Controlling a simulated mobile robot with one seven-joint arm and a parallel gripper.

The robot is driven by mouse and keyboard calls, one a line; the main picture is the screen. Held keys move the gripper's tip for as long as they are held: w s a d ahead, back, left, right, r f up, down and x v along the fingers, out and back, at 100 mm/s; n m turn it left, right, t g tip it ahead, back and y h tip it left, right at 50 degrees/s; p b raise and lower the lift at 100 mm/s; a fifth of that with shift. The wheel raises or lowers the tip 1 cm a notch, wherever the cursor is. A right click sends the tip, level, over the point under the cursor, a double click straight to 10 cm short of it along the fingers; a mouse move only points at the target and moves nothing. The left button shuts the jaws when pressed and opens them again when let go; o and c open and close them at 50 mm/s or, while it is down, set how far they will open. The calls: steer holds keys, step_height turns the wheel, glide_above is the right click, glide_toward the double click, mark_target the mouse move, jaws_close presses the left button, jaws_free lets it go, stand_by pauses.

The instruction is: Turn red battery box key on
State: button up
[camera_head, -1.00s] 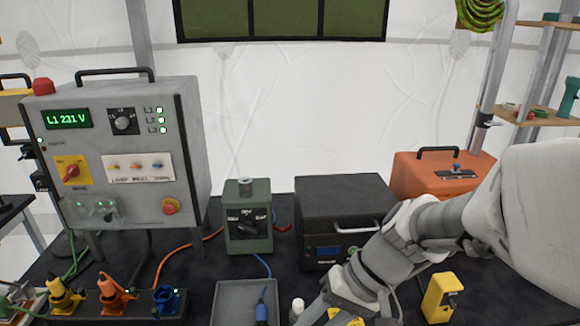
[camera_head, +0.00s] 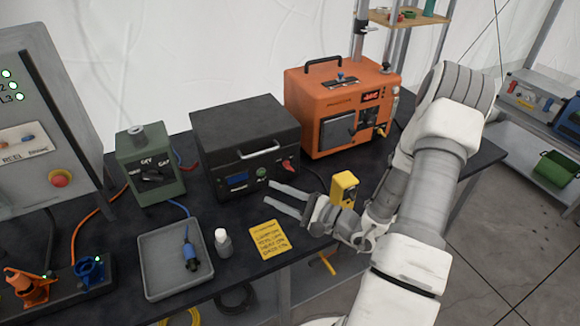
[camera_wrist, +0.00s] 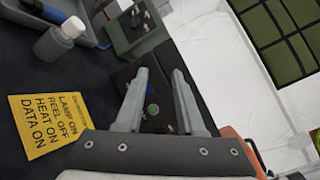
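The black battery box (camera_head: 238,127) stands on the dark table in the head view, with a handle, a small screen and a green round control (camera_head: 262,172) on its front. A red key (camera_head: 288,166) sits at the right of that front; its exact setting is too small to tell. My gripper (camera_head: 283,199) is open and empty, in front of the box and apart from it, with its fingers pointing left. In the wrist view, the open fingers (camera_wrist: 160,78) frame the dark box front (camera_wrist: 155,98); the key is not clearly visible there.
An orange box (camera_head: 335,85) stands behind to the right, and a small yellow device (camera_head: 343,188) stands close to my gripper.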

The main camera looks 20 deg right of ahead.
mark_target(289, 169)
steer(key=d+f+m+t+h, duration=0.1)
steer(key=d+f+m+h, duration=0.2)
steer(key=s+d+f+m+t+h, duration=0.1)
steer(key=d+f+m+h, duration=0.1)
steer(key=d+h, duration=0.1)
steer(key=d+f+m+t+h+p, duration=0.1)
steer(key=d+f+m+h, duration=0.2)
steer(key=d+h, duration=0.1)
steer(key=shift+s+d+f+m, duration=0.3)
steer(key=shift+s+d+f, duration=0.05)
steer(key=shift+s+d, duration=0.05)
steer(key=w+p, duration=0.1)
steer(key=w, duration=1.6)
steer(key=shift+w+a, duration=0.15)
steer(key=shift+a, duration=0.05)
jaws_close()
